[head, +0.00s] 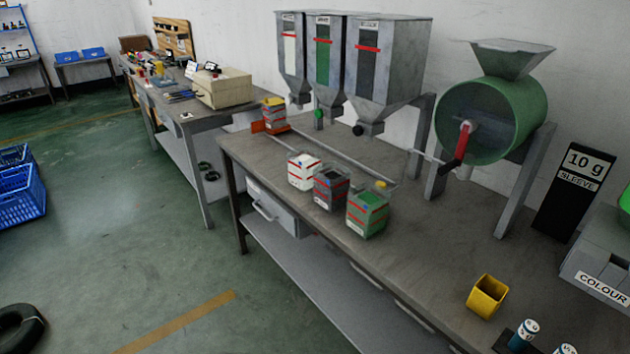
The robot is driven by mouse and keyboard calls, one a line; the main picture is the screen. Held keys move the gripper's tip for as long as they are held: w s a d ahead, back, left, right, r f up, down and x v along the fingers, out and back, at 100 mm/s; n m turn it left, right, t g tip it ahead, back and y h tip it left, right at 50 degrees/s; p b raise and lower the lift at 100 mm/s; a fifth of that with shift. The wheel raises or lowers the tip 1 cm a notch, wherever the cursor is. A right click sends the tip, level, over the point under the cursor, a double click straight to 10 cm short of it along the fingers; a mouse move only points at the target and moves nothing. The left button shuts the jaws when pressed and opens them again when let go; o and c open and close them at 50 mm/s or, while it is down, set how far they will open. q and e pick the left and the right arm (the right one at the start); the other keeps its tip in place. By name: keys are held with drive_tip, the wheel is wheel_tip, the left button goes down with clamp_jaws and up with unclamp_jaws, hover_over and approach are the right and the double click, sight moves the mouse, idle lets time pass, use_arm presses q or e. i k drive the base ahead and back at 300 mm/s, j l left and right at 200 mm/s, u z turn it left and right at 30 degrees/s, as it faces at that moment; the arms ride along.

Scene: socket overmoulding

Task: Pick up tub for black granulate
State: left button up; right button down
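Three small tubs stand in a slanting row near the front edge of the grey workbench (290,165) in the head view. The gaps between the tubs are small. Neither of my grippers shows in this view.
Three grey hoppers (350,60) with white, green and dark windows stand behind the tubs. A yellow container (487,296) stands at the front right.

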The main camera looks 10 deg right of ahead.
sight(332, 187)
drive_tip(key=i+j, duration=0.35)
drive_tip(key=i, duration=0.15)
drive_tip(key=i+j, duration=0.4)
drive_tip(key=i+j+z, duration=0.5)
drive_tip(key=i+j, duration=0.25)
drive_tip(key=i, duration=0.05)
